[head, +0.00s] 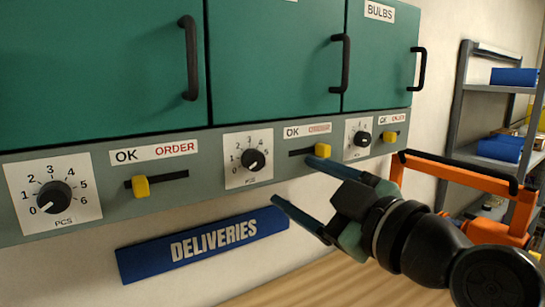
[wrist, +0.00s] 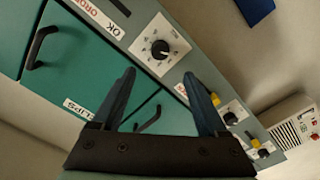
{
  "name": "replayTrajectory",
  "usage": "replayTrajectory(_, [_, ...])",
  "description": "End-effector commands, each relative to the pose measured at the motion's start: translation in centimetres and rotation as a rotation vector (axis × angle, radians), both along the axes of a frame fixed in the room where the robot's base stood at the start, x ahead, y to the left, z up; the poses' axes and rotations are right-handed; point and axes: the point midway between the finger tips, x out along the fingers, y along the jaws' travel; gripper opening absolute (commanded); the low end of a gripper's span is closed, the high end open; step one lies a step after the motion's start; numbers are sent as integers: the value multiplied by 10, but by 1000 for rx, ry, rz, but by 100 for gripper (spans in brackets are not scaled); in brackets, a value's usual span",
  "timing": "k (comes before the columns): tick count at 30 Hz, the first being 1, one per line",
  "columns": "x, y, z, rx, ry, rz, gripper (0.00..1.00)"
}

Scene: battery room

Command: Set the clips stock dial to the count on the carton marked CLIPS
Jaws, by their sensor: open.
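The CLIPS label (wrist: 78,108) lies on a green cabinet door in the wrist view, roughly in line with a black dial (wrist: 160,48) on a white plate. In the head view a middle dial (head: 253,160) and a left dial (head: 54,197) are on the grey strip below the doors. The left dial points near 0; the middle one's pointer is too small to read surely. The middle door's label is cut off. My gripper (head: 299,181) is open and empty, in front of the strip, right of the middle dial and apart from it. No carton marked CLIPS shows.
Yellow sliders (head: 141,187) sit beside the dials under OK/ORDER labels. The right door reads BULBS (head: 380,11), with a small dial (head: 358,139) below. A blue DELIVERIES sign (head: 203,243) is under the strip. An orange frame (head: 457,177) and shelves with blue boxes (head: 500,149) are right.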

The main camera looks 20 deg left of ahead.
Motion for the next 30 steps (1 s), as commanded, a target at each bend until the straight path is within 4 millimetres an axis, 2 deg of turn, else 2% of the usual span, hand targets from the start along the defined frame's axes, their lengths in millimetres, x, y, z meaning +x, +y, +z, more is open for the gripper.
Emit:
replayTrajectory(9, [41, 54, 5, 1, 3, 2, 76])
replayTrajectory(15, [59, 77, 3, 0, 2, 2, 76])
replayTrajectory(21, [67, 86, 1, 0, 0, -1, 76])
replayTrajectory(29, [67, 87, 0, 0, 0, -2, 76])
replayTrajectory(30, [67, 87, 0, 0, 0, -2, 69])
